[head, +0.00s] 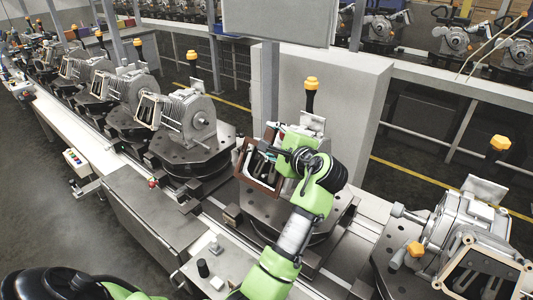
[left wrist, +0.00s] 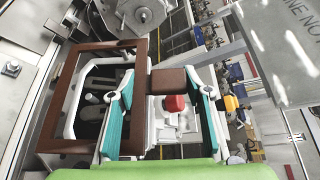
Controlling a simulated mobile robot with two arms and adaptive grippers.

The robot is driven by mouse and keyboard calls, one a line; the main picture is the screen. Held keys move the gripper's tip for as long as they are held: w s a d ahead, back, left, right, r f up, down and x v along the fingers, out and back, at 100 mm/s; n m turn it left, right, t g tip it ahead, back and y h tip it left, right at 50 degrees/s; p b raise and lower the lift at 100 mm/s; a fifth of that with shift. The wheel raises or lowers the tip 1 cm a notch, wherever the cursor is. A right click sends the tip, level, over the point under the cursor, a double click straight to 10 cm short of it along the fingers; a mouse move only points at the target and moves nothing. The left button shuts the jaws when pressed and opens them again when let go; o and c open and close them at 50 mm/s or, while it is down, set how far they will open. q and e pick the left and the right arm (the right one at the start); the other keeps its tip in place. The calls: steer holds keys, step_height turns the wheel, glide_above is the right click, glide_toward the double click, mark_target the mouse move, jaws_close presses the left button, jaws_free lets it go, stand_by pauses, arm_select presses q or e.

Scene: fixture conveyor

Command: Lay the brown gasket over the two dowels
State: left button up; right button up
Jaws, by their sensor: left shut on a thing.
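The brown gasket (head: 248,181) is a rectangular frame. It stands upright against the open face of the middle machine (head: 306,122) in the head view. In the left wrist view the gasket (left wrist: 67,95) surrounds the white-rimmed opening (left wrist: 74,112); I cannot tell whether it touches the face. My left gripper (head: 279,157) is at the gasket's right side. Its teal-padded fingers (left wrist: 163,92) are shut on the gasket's brown tab (left wrist: 173,80). The two dowels cannot be made out; the gasket and gripper may hide them. My right gripper is not in view.
The middle machine rests on a dark round fixture plate (head: 262,214). Another machine (head: 468,240) with a bare open face stands at right, and several more line the conveyor at left. A grey post (head: 270,75) and cabinet (head: 345,110) stand behind. A button box (head: 76,160) is at left.

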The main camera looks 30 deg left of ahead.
mark_target(277, 146)
arm_select(q)
steer(key=shift+w+f, duration=0.2)
steer(key=shift+w, duration=0.05)
steer(key=shift+w+f+b, duration=0.35)
steer(key=shift+w+b, duration=0.1)
steer(key=shift+w, duration=0.2)
steer(key=shift+w+d+f, duration=0.1)
steer(key=shift+w, duration=0.15)
steer(key=shift+w+d+f, duration=0.1)
steer(key=shift+w+f, duration=0.15)
steer(key=shift+w, duration=0.1)
stand_by(1.3)
steer(key=o, duration=1)
steer(key=shift+w+f, duration=0.1)
steer(key=shift+w, duration=0.05)
